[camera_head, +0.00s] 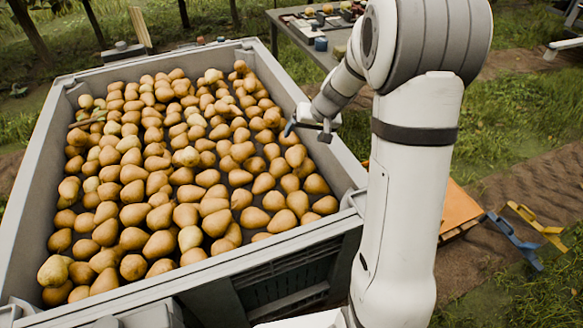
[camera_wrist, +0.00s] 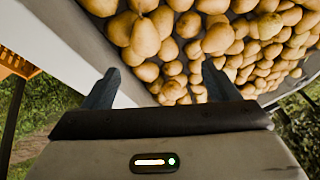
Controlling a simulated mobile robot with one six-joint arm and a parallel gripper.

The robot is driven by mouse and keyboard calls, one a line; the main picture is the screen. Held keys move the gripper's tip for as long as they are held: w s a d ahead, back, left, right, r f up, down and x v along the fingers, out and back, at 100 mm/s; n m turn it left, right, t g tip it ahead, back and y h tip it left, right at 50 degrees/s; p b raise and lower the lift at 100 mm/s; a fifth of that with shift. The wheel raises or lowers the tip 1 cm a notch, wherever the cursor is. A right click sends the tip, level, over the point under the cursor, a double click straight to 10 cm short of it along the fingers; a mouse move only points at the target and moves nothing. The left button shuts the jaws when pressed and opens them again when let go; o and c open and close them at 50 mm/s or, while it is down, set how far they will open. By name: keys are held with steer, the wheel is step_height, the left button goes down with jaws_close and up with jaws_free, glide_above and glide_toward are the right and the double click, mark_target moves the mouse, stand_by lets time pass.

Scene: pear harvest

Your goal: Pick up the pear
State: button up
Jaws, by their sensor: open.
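Many brown-yellow pears (camera_head: 160,244) fill a large grey bin (camera_head: 27,225) in the head view, lying close together in a heap. My gripper (camera_head: 308,128) is above the bin's right side, near its right wall. In the wrist view my gripper (camera_wrist: 158,88) shows two dark fingers spread wide apart with nothing held between them. Pears (camera_wrist: 145,38) lie beyond and between the fingertips, and the bin's pale rim (camera_wrist: 60,40) runs along the left. No pear is clearly singled out, and the gap from the fingertips to the nearest pears is hard to judge.
A grey table (camera_head: 290,32) with small items stands behind the bin. An orange board (camera_head: 459,210) and blue and yellow pieces (camera_head: 535,228) lie on the ground at right. The bin's raised walls surround the pears. Grass and soil lie around.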

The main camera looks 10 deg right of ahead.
steer(key=b, duration=0.3)
glide_above(298, 154)
steer(key=s+d, duration=0.2)
step_height(298, 154, down, 8)
steer(key=b+x, duration=0.2)
steer(key=x, duration=0.5)
steer(key=shift+a+f, duration=0.1)
steer(key=shift+a, duration=0.05)
steer(key=shift+c, duration=0.4)
steer(key=c, duration=1.1)
